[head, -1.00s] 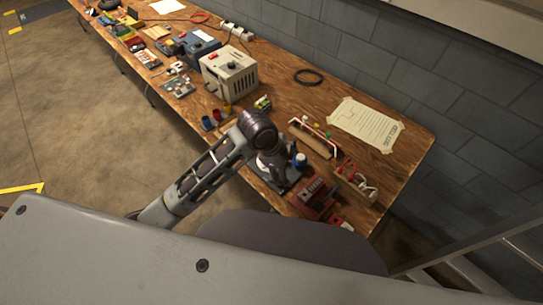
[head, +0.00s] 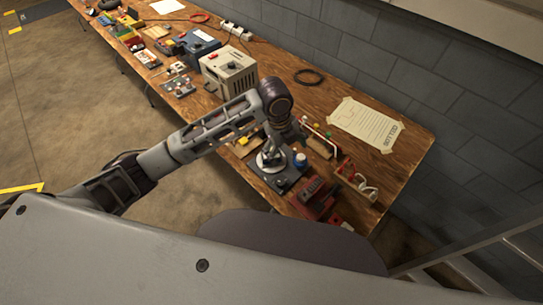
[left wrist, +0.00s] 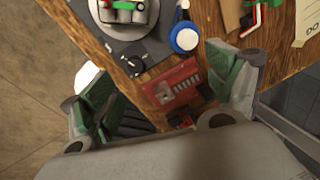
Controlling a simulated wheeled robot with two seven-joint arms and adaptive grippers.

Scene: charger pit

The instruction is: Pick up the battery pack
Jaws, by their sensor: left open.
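The battery pack (left wrist: 124,12) shows in part at the top edge of the left wrist view, as several pale cells with green and red parts. It sits on a round pale plate (left wrist: 104,32) on a dark base. The plate (head: 267,164) also shows near the front edge of the bench in the head view. My left gripper (left wrist: 160,72) is open and empty, its green-padded fingers wide apart. My right gripper is not in view.
A blue-capped container (left wrist: 185,38) stands beside the plate. A red vise-like block (head: 315,196) is to its right. A wooden holder (head: 356,180) and a taped paper (head: 364,124) lie further right. A beige box (head: 229,71) stands further left.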

